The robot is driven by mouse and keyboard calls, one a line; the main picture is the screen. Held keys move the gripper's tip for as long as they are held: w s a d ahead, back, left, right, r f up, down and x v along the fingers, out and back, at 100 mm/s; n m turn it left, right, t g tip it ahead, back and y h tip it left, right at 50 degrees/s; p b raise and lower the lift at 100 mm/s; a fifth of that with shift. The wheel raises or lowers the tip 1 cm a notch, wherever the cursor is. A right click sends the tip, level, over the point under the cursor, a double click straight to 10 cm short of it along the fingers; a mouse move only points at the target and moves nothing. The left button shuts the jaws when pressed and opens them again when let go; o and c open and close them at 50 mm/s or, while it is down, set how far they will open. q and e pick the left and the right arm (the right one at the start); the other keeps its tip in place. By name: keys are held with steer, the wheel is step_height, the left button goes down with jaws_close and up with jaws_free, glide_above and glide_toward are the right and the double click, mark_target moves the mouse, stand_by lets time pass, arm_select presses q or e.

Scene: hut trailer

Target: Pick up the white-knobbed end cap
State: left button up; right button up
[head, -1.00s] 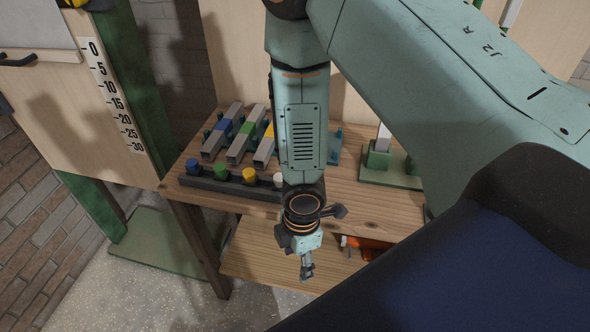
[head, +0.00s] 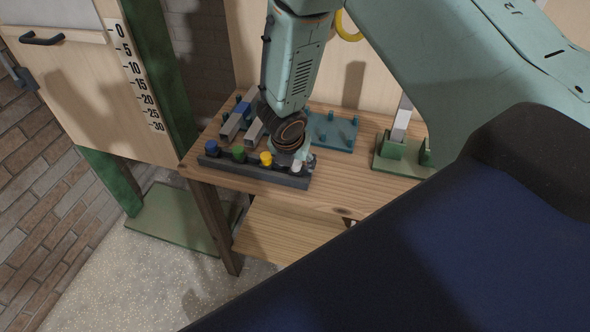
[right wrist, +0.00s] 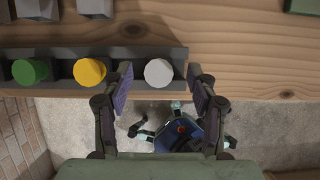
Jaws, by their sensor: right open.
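The white-knobbed end cap (right wrist: 159,72) sits in the right-hand end of a dark rack in the right wrist view. Its round white top also shows in the head view (head: 296,167), partly covered by my gripper. My right gripper (right wrist: 161,92) is open, with one finger on each side of the white knob and a gap between knob and fingers. In the head view the right gripper (head: 303,161) is low over the rack's right end. I cannot tell whether the fingertips are at knob height. My left gripper is not in view.
The dark rack (head: 230,166) also holds yellow (head: 266,158), green (head: 239,153) and blue (head: 212,147) knobs; yellow is beside the left finger. Grey bars (head: 236,122) and a teal pegged plate (head: 330,132) lie behind. A green stand (head: 390,150) is to the right.

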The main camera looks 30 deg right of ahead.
steer(key=shift+x, duration=0.85)
steer(key=shift+w, duration=0.25)
steer(key=shift+s+r, duration=0.1)
steer(key=shift+s, duration=0.05)
steer(key=c, duration=0.8)
steer(key=shift+c, duration=1)
